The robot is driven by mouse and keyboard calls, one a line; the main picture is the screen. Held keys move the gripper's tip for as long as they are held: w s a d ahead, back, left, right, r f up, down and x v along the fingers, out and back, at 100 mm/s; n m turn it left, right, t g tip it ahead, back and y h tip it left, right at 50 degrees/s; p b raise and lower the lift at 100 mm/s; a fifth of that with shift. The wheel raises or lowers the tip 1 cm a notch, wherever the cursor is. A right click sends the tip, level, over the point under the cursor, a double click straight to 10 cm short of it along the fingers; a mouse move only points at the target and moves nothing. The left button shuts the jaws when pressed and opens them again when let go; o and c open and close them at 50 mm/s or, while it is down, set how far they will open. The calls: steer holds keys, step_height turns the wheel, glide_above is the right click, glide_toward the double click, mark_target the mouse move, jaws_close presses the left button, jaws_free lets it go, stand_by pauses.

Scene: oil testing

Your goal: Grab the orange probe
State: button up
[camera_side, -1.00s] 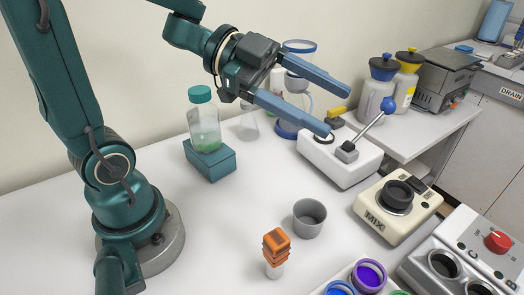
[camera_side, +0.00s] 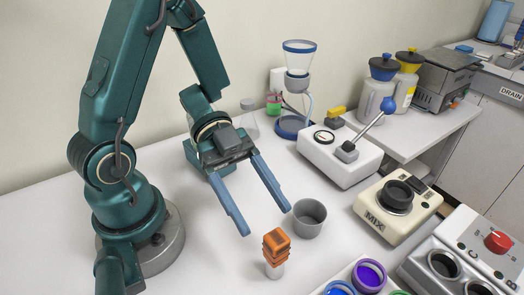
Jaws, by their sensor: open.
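The orange probe (camera_side: 276,245) stands upright on the white table, with stacked orange segments on top and a pale lower end. My gripper (camera_side: 266,222) is open and empty, its two blue fingers pointing down and toward the probe. The left fingertip is left of the probe's top in the picture, and the right fingertip is just above and right of it, near the grey cup. The fingers appear short of the probe. I cannot tell their exact height above the table.
A grey cup (camera_side: 309,218) stands close behind and right of the probe. A cream MIX device (camera_side: 398,210) and a white device with a blue-knobbed lever (camera_side: 338,158) stand to the right. A tray with coloured rings (camera_side: 369,275) is at the front right. Table left of the probe is clear.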

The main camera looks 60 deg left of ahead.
mark_target(277, 237)
steer(key=shift+f+x, duration=0.2)
steer(key=shift+x, duration=1.15)
steer(key=shift+f+x, duration=0.2)
steer(key=shift+x, duration=1.2)
steer(key=shift+a, duration=0.2)
jaws_close()
